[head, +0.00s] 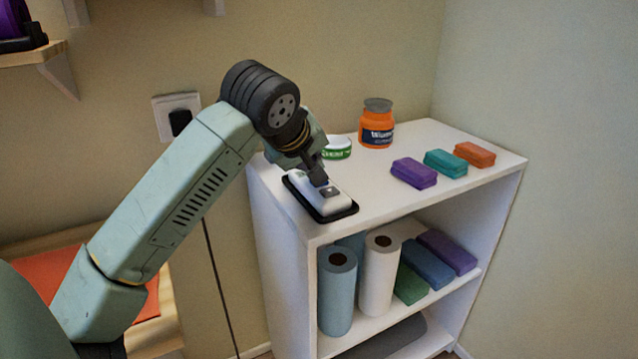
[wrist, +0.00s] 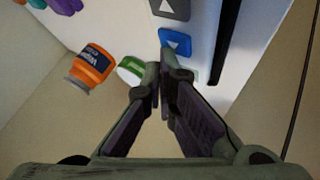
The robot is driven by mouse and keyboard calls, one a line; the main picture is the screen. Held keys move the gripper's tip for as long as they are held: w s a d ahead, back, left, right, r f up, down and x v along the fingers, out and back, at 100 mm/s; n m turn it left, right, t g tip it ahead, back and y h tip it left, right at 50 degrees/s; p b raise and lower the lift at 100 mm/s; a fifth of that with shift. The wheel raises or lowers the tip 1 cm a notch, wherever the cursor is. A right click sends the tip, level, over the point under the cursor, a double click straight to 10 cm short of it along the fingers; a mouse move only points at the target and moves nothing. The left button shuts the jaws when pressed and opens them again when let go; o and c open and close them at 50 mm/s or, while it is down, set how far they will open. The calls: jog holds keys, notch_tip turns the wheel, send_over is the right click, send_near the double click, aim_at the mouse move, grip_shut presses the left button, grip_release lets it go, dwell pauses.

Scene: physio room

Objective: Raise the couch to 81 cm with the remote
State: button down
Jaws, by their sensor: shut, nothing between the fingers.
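The white remote (head: 335,204) lies in a black-edged holder (head: 347,213) on top of the white shelf unit. In the wrist view the remote (wrist: 203,42) shows a grey button (wrist: 170,8) with a white arrow pointing up in the picture, and a blue button (wrist: 175,42) with an arrow that seems to point down. My gripper (head: 321,182) is shut and empty, over the remote's far part. In the wrist view its fingertips (wrist: 166,72) are beside the blue button; whether they touch the remote is unclear. No couch or height reading is recognisable.
An orange jar (head: 377,128) and a green-and-white tub (head: 338,148) stand behind the remote. Purple (head: 413,173), teal (head: 445,162) and orange (head: 474,153) blocks lie to the right. Rolls and more blocks fill the shelf below. A wall socket (head: 178,117) has a plug and cable.

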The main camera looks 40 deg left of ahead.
jog(key=shift+f+b, duration=0.45)
jog(key=shift+b, duration=0.05)
dwell(0.6)
jog(key=shift+r, duration=0.15)
dwell(4.2)
jog(key=shift+r+p, duration=0.4)
jog(key=shift+r, duration=0.35)
jog(key=shift+r+p, duration=1.5)
jog(key=shift+r, duration=1)
